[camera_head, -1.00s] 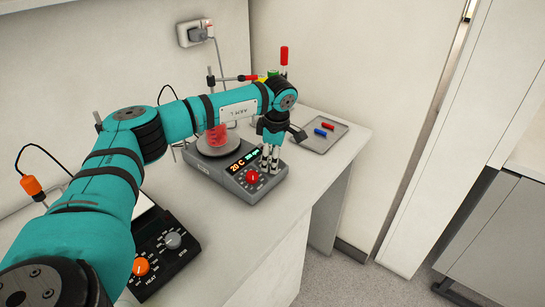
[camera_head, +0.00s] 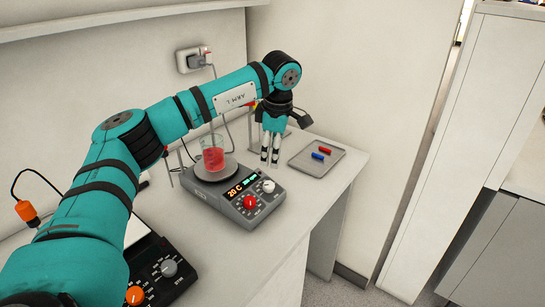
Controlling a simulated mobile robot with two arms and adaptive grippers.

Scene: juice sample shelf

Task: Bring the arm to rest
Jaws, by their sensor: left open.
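My left arm (camera_head: 235,88) reaches in from the left over the bench. My left gripper (camera_head: 269,163) hangs from its end, pointing down, open and empty. It is behind and to the right of a grey stirrer hotplate (camera_head: 205,197) in the picture, beside a tray. The hotplate has a lit display, a red knob (camera_head: 249,202) and a white knob. A glass beaker (camera_head: 213,155) with red liquid stands upright on its round plate. My right gripper does not show.
A grey tray (camera_head: 318,170) holds a red bar (camera_head: 324,150) and a blue bar (camera_head: 317,156). A second, black hotplate (camera_head: 165,268) stands at the front left. A wall socket (camera_head: 193,60) is above the bench. Open floor (camera_head: 335,292) lies to the right.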

